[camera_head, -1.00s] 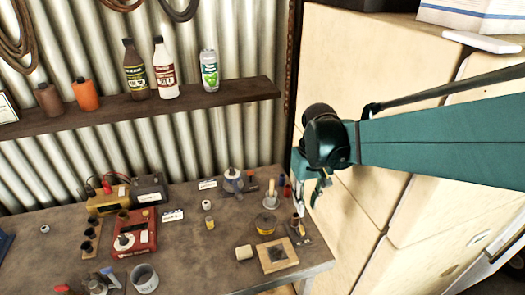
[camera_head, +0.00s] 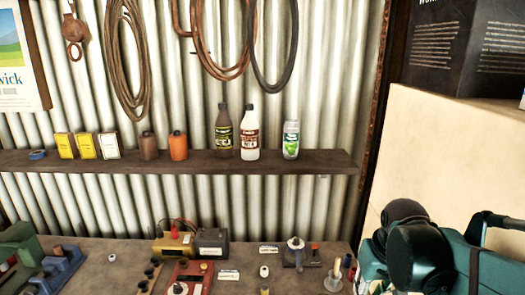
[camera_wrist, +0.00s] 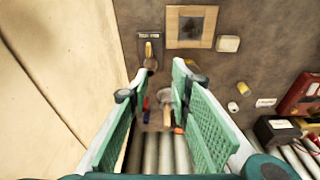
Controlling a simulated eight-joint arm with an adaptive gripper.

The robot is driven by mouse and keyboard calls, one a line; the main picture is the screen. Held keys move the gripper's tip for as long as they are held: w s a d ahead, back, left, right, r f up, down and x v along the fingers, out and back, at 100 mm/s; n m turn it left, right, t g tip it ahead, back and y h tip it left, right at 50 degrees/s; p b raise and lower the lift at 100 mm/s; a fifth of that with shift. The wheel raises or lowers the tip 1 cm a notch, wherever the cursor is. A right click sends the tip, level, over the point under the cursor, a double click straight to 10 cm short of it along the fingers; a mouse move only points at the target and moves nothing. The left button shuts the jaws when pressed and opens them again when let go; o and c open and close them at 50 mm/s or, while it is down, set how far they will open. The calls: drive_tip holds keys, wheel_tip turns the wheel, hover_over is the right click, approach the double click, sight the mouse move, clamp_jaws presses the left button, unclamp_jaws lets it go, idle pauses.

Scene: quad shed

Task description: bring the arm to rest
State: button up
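My gripper (camera_wrist: 158,105) shows in the wrist view with its two green ribbed fingers spread apart. No object is held between them; the bench and the corrugated wall show through the gap. In the head view my teal arm and wrist fill the lower right corner, in front of the cream cabinet, and the fingertips are out of that frame. The wrist view looks down on the workbench (camera_wrist: 215,75), with the gripper above its end beside the cabinet. The bench top also shows in the head view (camera_head: 120,272).
A shelf (camera_head: 210,161) with bottles and small boxes runs along the corrugated wall. A cream cabinet (camera_wrist: 45,75) stands close beside the gripper. On the bench are a framed wooden board (camera_wrist: 172,41), a red box (camera_wrist: 302,92) and a dark battery-like box (camera_wrist: 277,130).

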drive_tip(key=s+a+r+t+b, duration=0.1)
drive_tip(key=s+a+r+t, duration=0.2)
drive_tip(key=s+a+t, duration=0.1)
drive_tip(key=shift+s+a+n+t, duration=0.35)
drive_tip(key=shift+s+a, duration=0.35)
drive_tip(key=shift+a, duration=0.4)
drive_tip(key=shift+r, duration=0.1)
idle(2.4)
